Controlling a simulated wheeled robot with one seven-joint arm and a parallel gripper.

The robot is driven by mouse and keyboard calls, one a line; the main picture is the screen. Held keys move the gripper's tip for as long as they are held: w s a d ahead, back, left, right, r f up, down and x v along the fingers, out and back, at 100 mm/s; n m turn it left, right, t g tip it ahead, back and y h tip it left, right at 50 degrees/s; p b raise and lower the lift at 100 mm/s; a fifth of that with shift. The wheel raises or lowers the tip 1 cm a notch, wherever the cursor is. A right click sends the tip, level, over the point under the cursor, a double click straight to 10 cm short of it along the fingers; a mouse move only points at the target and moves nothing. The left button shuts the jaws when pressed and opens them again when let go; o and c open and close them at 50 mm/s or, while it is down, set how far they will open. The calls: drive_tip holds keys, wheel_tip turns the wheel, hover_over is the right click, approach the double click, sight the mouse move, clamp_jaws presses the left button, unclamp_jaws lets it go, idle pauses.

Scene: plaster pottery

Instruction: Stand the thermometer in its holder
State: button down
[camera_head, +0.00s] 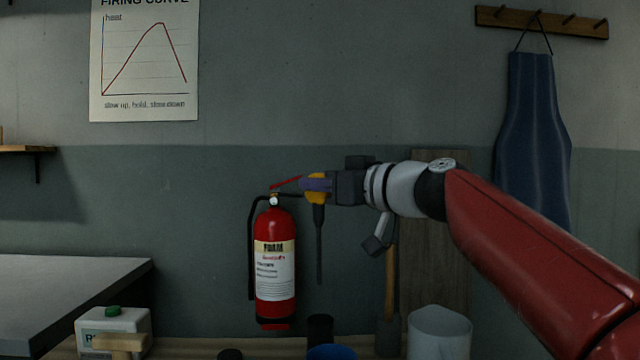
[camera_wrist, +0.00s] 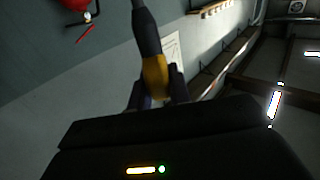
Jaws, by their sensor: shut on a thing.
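My gripper (camera_head: 316,185) is shut on the thermometer (camera_head: 319,245), which has a yellow grip and a long dark stem. It hangs upright with the stem pointing down, well above the bench. In the wrist view the thermometer (camera_wrist: 147,38) shows between the fingers of my gripper (camera_wrist: 157,90). A black upright cylinder (camera_head: 320,328) stands on the bench almost directly below the stem, apart from it. It may be the holder, but its opening is not clear to me.
A red fire extinguisher (camera_head: 274,275) is on the wall just left of the thermometer in the picture. The wooden bench (camera_head: 195,343) holds a blue-rimmed container (camera_head: 332,352), a pale cylinder (camera_head: 439,335) and a green-capped white jug (camera_head: 135,320). A blue apron (camera_head: 535,130) hangs right.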

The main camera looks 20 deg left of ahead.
sight(323, 220)
drive_tip(key=shift+f+b, duration=0.4)
drive_tip(key=shift+f, duration=1.05)
wheel_tip(323, 220, down, 3)
drive_tip(key=shift+b, duration=1.15)
wheel_tip(323, 220, down, 5)
drive_tip(key=b, duration=0.5)
drive_tip(key=shift+b, duration=0.35)
drive_tip(key=c, duration=1.2)
unclamp_jaws()
drive_tip(key=shift+r, duration=0.1)
